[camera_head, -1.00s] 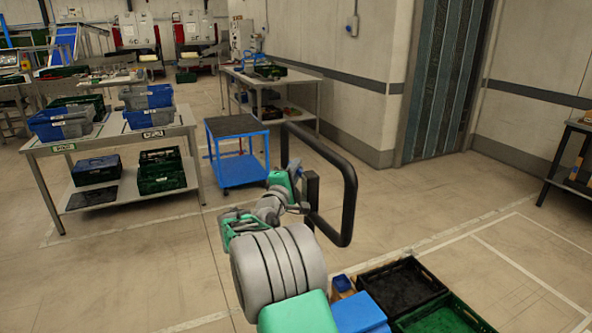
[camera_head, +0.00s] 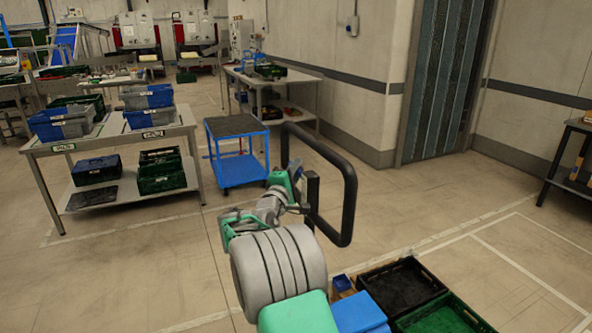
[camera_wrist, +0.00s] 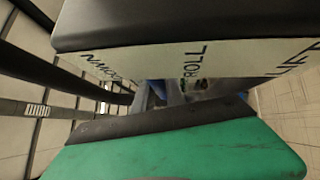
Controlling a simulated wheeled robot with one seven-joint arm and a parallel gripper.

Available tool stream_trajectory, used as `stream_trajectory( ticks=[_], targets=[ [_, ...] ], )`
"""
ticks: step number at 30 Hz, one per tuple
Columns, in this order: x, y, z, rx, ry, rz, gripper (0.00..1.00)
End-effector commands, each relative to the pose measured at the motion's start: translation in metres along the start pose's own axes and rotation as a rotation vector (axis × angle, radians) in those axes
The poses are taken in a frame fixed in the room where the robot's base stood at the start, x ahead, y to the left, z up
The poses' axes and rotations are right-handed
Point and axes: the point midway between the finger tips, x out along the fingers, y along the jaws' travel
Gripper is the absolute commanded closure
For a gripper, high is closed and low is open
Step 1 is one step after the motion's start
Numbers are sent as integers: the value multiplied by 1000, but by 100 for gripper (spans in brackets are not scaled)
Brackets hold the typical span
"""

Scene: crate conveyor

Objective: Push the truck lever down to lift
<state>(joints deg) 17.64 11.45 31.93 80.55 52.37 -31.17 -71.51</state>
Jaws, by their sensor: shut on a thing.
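The truck's black loop handle (camera_head: 349,200) stands upright in the middle of the head view, with a short black post (camera_head: 312,194) inside its near side. My gripper (camera_head: 298,190) is at that post, at the end of my green and grey arm. It is shut on the truck lever, which is mostly hidden by the gripper and post. In the wrist view a dark block with a pale label (camera_wrist: 195,62) reading DOWN, ROLL and LIFT fills the top. The green and black part of my gripper (camera_wrist: 165,125) lies just below it. The lever's tilt cannot be told.
Blue (camera_head: 358,314), black (camera_head: 436,284) and green (camera_head: 470,322) crates sit at the bottom right. A blue cart (camera_head: 264,160) stands beyond the handle. A table (camera_head: 100,140) with crates is at left. Floor to the right is open.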

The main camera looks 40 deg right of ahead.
Motion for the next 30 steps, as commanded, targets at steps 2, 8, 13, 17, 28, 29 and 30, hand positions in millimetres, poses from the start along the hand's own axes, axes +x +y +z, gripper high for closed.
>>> stream_trajectory(
  ticks=[2, 8, 13, 17, 28, 29, 30],
  targets=[
    [0, 0, 0, 0, 0, 0, 100],
    [1, 2, 1, -43, 10, -45, 100],
    [-1, -7, 0, -147, 40, -149, 100],
    [-5, -18, 0, -217, 59, -218, 100],
    [-8, -30, -1, -255, 70, -255, 100],
    [-8, -31, -1, -255, 70, -255, 100],
    [-8, -31, -1, -255, 70, -255, 82]
  ],
)
